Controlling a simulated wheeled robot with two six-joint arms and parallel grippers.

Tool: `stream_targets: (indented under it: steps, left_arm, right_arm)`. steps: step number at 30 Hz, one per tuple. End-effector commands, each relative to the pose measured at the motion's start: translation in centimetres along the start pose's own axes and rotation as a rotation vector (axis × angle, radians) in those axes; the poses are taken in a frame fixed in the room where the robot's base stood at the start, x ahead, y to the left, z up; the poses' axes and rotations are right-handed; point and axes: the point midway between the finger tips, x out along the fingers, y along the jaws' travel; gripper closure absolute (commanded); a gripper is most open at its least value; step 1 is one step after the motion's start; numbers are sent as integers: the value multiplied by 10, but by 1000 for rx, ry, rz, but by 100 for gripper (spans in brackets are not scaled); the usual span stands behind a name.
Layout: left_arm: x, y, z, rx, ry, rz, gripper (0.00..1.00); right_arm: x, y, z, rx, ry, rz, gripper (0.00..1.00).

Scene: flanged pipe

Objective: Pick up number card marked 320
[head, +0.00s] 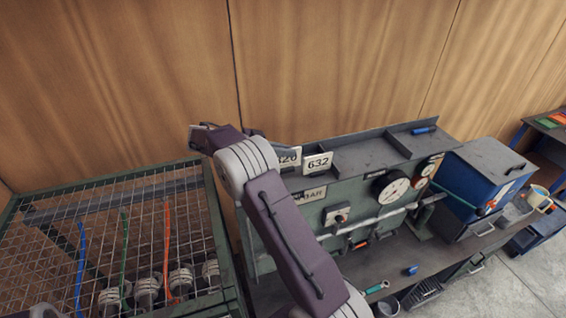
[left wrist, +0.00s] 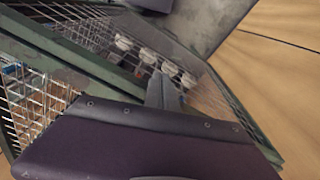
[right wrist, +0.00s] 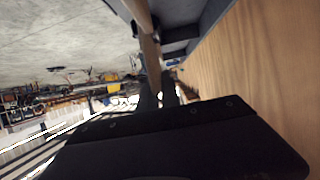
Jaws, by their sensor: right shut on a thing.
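The number card marked 320 (head: 291,157) is at the upper left of the grey-green panel in the head view. Its left part is hidden behind my right arm, and only the end of its number shows. A second white card, marked 632 (head: 318,163), stands just to its right. My right gripper (right wrist: 157,88) is shut on a thin thing seen edge-on in the right wrist view; from its place by the panel this is the 320 card. In the head view its fingers are mostly hidden behind the wrist. My left gripper (left wrist: 163,92) looks shut and empty above a mesh-topped frame.
The gauge panel (head: 345,185) stands on a bench against the wooden wall (head: 330,70). A BAR plate (head: 311,195) sits below the cards. A blue box (head: 487,180) is at right. A wire mesh cage (head: 110,220) with flanged parts is at left.

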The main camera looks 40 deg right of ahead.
Motion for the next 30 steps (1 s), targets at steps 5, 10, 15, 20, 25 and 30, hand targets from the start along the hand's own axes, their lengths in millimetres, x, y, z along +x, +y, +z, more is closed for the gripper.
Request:
stream_targets:
  steps: [5, 10, 15, 20, 25, 30]
  left_arm:
    - [41, -1, 5, 0, -2, 0, 100]
    - [62, -1, 7, 0, -2, 0, 100]
    - [72, -2, 8, 0, -2, 0, 100]
    - [76, -2, 9, 0, -2, 0, 100]
    - [76, -2, 9, 0, -2, 0, 100]
    - [81, -2, 9, 0, -2, 0, 100]
  right_arm:
    - [17, 28, -16, 4, -1, 0, 100]
    - [28, 55, -46, 5, -1, 0, 100]
    - [35, 74, -68, 2, 0, 1, 100]
    - [38, 83, -78, 1, 1, 1, 100]
    - [38, 85, -81, -2, 1, 1, 100]
    - [36, 80, -76, -14, 1, -28, 100]
